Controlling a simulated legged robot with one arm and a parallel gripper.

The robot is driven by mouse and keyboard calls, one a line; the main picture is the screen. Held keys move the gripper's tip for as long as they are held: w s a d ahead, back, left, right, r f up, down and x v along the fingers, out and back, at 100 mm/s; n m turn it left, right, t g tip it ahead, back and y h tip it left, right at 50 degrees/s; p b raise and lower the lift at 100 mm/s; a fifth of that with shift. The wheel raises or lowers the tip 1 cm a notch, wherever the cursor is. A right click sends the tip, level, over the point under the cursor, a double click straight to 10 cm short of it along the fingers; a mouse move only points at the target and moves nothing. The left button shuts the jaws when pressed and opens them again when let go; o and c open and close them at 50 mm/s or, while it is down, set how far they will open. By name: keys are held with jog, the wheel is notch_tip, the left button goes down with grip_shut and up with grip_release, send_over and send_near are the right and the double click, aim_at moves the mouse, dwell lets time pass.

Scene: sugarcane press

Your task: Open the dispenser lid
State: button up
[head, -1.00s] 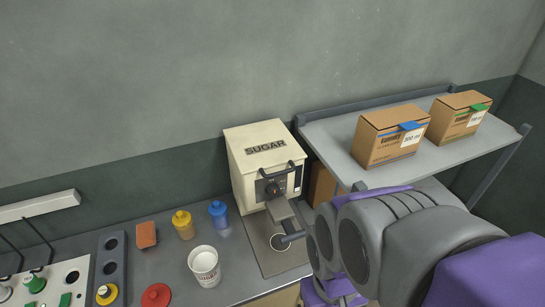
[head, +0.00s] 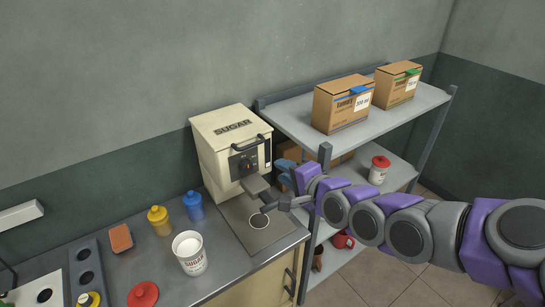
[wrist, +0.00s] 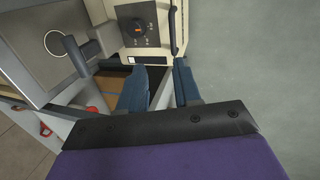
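The sugar dispenser (head: 222,158) is a cream box marked SUGAR on the counter against the wall. Its lid (head: 231,122) looks closed, with a dark curved handle (head: 250,143) at the front edge. The front has a dark panel with a knob, also in the wrist view (wrist: 138,30). My gripper (head: 284,172) is just right of the dispenser, apart from the handle. In the wrist view, the blue fingers of my gripper (wrist: 163,75) are spread with nothing between them. The dark handle (wrist: 174,30) lies beyond the fingertips there.
A lidless white cup (head: 190,256) and yellow and blue bottles (head: 159,220) stand left of the dispenser. A grey shelf unit (head: 290,116) with cardboard boxes (head: 343,104) stands close behind and right of my gripper. A red-lidded cup (head: 379,170) sits on its lower shelf.

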jog(key=m+p, duration=0.1)
jog(key=p, duration=0.1)
send_near(249, 146)
jog(key=f+x, duration=0.1)
jog(key=x, duration=0.8)
jog(key=shift+w+r+t, duration=0.15)
jog(key=shift+w+t, duration=0.25)
jog(key=shift+w, duration=0.2)
jog(key=shift+w+a, duration=0.2)
jog(key=shift+a, duration=0.15)
jog(key=shift+c, duration=0.2)
grip_shut()
